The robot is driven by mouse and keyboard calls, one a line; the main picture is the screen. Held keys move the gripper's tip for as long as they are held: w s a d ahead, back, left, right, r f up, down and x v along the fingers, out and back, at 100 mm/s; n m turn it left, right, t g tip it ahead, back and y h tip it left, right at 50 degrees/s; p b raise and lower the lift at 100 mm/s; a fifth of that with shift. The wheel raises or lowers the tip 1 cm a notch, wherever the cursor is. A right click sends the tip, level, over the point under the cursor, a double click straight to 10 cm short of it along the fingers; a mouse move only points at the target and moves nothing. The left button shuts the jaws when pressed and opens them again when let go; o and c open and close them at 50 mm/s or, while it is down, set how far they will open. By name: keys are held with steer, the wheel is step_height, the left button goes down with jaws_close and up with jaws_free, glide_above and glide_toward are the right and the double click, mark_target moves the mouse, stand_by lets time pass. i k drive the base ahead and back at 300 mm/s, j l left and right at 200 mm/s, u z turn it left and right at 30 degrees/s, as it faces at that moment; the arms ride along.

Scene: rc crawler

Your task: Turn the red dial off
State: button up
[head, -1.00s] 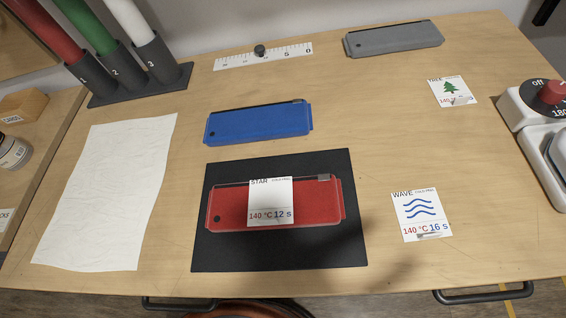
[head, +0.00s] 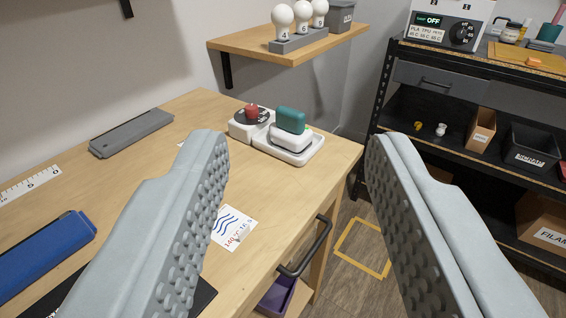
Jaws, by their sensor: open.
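The red dial (head: 252,110) sits on a dark round face on a white unit (head: 242,131) near the far right corner of the wooden table. Its markings are too small to read from here. Nothing touches the dial.
A wave card (head: 233,227) lies on the table (head: 275,195), partly behind the left finger. A grey case (head: 132,132) and a blue case (head: 45,258) lie at left. A wall shelf (head: 250,46) hangs above the dial. A black rack (head: 400,105) stands right, past a floor gap.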

mark_target(251, 111)
steer(key=i+l+z, duration=0.1)
steer(key=i+l, duration=0.6)
steer(key=i, duration=0.05)
